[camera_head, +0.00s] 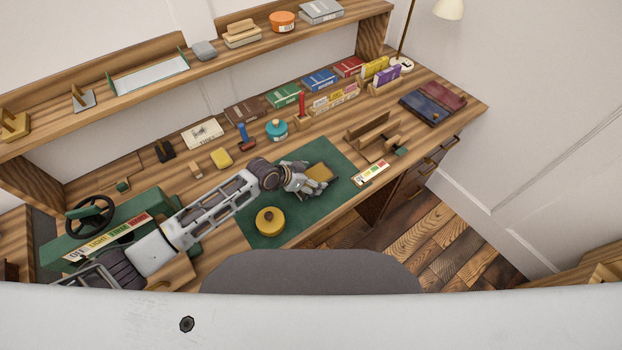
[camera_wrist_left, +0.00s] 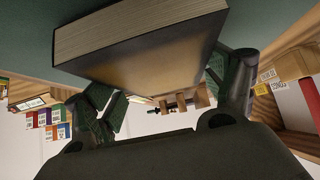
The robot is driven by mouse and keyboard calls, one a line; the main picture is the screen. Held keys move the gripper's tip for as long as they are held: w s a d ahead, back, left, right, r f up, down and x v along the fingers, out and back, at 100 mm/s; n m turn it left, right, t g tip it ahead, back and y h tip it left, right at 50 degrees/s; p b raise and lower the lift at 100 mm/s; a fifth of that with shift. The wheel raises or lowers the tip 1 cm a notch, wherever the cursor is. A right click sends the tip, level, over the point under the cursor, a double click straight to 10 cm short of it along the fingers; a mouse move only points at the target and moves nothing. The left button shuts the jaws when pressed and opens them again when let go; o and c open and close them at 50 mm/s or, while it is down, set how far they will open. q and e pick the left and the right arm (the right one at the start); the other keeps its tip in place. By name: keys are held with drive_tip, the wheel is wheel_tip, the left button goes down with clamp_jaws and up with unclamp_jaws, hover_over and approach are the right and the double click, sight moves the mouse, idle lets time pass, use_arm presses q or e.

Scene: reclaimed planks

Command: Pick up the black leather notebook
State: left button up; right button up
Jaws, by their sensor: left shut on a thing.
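My left gripper (camera_head: 301,186) reaches over the green desk mat (camera_head: 345,160) and is shut on a small mustard-tan book (camera_head: 319,173). In the left wrist view the book (camera_wrist_left: 150,45) shows a dark yellow-brown cover and cream page edges, between the two fingers (camera_wrist_left: 165,105). I cannot tell whether it touches the mat. I see no clearly black notebook. A dark blue notebook (camera_head: 425,107) lies flat at the desk's right end, beside a maroon one (camera_head: 444,95). My right gripper is not in view.
A round yellow container (camera_head: 270,221) stands on the mat, left of my gripper. A wooden holder (camera_head: 372,131) and a colour-labelled strip (camera_head: 370,173) lie to the right. Several coloured boxes line the back, below a raised shelf (camera_head: 215,58). A grey chair back (camera_head: 310,273) stands in front.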

use_arm(q)
wheel_tip(320, 180, up, 10)
drive_tip(key=shift+f, duration=0.2)
idle(0.3)
idle(0.4)
